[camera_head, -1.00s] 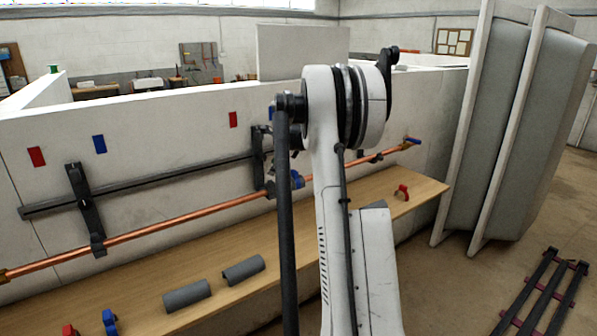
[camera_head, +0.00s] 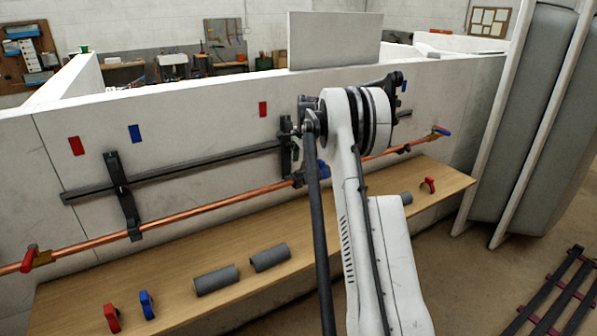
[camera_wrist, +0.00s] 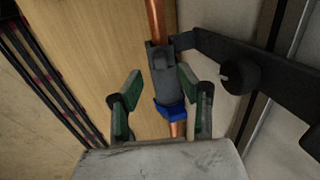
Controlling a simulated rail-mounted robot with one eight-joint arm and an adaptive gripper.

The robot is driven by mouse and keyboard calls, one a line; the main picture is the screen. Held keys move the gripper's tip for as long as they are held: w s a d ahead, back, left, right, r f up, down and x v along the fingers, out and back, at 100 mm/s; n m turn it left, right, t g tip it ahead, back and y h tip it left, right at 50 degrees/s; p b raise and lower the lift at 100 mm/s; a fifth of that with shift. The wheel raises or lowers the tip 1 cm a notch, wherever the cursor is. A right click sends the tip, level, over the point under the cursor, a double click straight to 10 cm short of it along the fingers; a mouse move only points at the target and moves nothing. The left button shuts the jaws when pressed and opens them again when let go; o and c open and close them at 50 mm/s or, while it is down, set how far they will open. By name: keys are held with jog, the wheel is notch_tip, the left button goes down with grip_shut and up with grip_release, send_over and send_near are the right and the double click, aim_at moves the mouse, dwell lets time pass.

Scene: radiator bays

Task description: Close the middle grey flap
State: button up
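In the wrist view a dark grey piece (camera_wrist: 166,78) sits around the copper pipe (camera_wrist: 155,15), with a blue part (camera_wrist: 172,110) at its near end. It may be the middle grey flap; I cannot tell whether it is open or closed. My gripper (camera_wrist: 160,75) is open, its green-padded fingers apart on either side of this piece. Contact with it is not clear. In the head view my arm hides the gripper and most of this spot; some blue (camera_head: 323,168) shows beside the arm on the pipe (camera_head: 225,207).
Grey half-shells (camera_head: 216,280) lie on the wooden bench (camera_head: 180,300) below the pipe. Red clips (camera_head: 427,186) and a blue clip (camera_head: 147,304) stand there too. Dark brackets (camera_head: 122,195) and a rail are on the white wall. Tall panels (camera_head: 525,110) stand at right.

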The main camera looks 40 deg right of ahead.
aim_at(298, 171)
jog(key=shift+p+x, duration=0.3)
jog(key=shift+x, duration=2.5)
grip_shut()
